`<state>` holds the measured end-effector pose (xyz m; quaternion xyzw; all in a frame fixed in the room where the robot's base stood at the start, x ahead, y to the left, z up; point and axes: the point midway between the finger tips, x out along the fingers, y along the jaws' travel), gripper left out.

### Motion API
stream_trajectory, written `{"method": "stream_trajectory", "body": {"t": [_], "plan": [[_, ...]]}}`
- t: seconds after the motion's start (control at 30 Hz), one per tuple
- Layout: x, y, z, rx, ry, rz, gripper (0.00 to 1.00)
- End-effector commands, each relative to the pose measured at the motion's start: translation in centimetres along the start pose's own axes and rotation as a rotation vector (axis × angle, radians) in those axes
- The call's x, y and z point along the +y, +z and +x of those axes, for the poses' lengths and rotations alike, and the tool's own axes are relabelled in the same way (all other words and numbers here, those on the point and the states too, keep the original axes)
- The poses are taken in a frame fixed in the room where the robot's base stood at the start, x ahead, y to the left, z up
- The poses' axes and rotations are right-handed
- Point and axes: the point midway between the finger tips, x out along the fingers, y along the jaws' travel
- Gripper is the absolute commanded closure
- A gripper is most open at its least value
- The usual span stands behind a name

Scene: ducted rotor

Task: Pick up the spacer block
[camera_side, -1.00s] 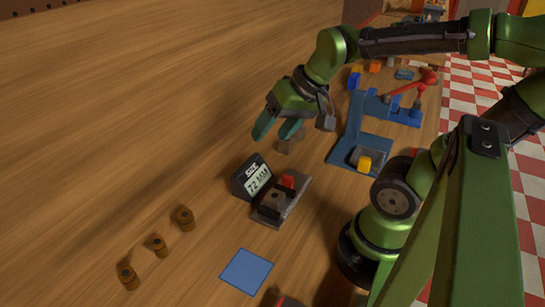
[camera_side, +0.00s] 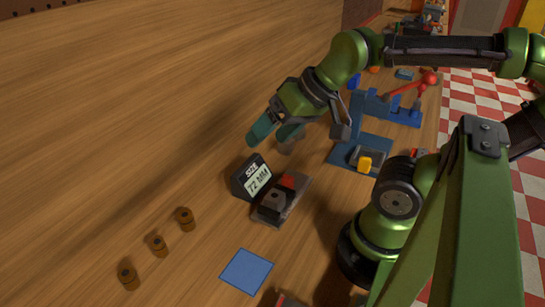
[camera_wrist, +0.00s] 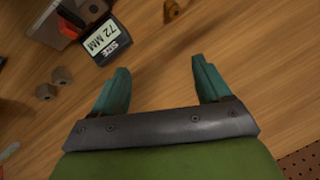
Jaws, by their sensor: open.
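My gripper (camera_side: 270,138) is open and empty, held above the wooden table behind the size display. In the wrist view its two teal fingers (camera_wrist: 161,66) stand wide apart with bare wood between them. Two small grey-brown blocks, which may include the spacer block, lie on the table. In the wrist view one block (camera_wrist: 62,75) and the other block (camera_wrist: 46,92) lie left of the fingers. In the side view a block (camera_side: 286,147) shows just below the fingers, partly hidden. I cannot tell for certain which piece is the spacer block.
A grey measuring fixture (camera_side: 270,212) with a red piece stands beside a display (camera_side: 251,179) reading "SIZE 72 MM". Several brown cylinders (camera_side: 157,245) stand at front left. A blue square (camera_side: 247,271) lies in front. A blue fixture (camera_side: 378,140) stands right. Wood at left is clear.

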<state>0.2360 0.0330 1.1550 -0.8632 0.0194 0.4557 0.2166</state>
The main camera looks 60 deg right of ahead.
Motion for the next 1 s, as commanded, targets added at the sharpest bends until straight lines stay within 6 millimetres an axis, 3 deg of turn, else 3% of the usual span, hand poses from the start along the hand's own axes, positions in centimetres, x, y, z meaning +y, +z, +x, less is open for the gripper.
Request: {"method": "stream_trajectory", "body": {"t": [0.17, 0.4, 0.63, 0.77, 1.0], "plan": [[0.3, -0.2, 1.3, -0.058, 0.029, 0.004, 0.23], [2.7, -1.3, 4.0, -0.358, 0.200, -0.155, 0.23], [4.7, -2.0, 3.5, -0.572, 0.293, -0.321, 0.23], [5.1, -1.1, 4.0, -0.597, 0.287, -0.345, 0.23], [6.9, 1.5, 8.0, -0.599, 0.287, -0.344, 0.23]]}}
